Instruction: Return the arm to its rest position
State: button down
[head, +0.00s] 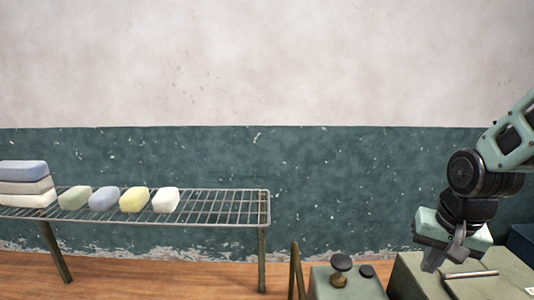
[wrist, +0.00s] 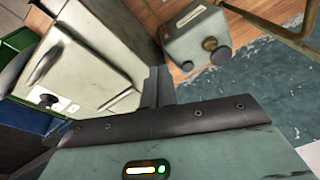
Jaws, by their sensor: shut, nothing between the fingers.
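My arm comes in from the right edge of the head view and bends downward. My gripper (head: 433,264) points down in front of the dark green wall, over the green-grey box surfaces at the lower right. In the wrist view my gripper (wrist: 158,86) shows as dark fingers close together, with nothing between them. The gripper is shut and empty, well to the right of the wire rack.
A wire rack table (head: 230,207) stands at the left. It holds a stack of folded cloth-like blocks (head: 24,186) and several soap-like bars, including a yellow one (head: 134,199). A small green-grey box with a dark knob (head: 341,268) is left of my gripper. Wall space between is clear.

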jog(key=s+d+n, duration=0.1)
jog(key=s+n, duration=0.4)
jog(key=s+a+f+n+g+b, duration=0.1)
jog(key=s+a+f+n+b, duration=0.2)
jog(key=s+a+f+b, duration=0.3)
jog(key=s+a+f+n+g+b, duration=0.1)
jog(key=s+a+f+n+b, duration=0.3)
jog(key=s+a+f+b, duration=0.3)
jog(key=a+f+b, duration=0.1)
jog(key=a+b, duration=0.2)
jog(key=a, duration=0.2)
jog(key=shift+f+b, duration=0.2)
jog(key=shift+b, duration=0.2)
jog(key=c, duration=2.1)
grip_release()
jog(key=shift+w, duration=0.1)
jog(key=shift+c, duration=0.2)
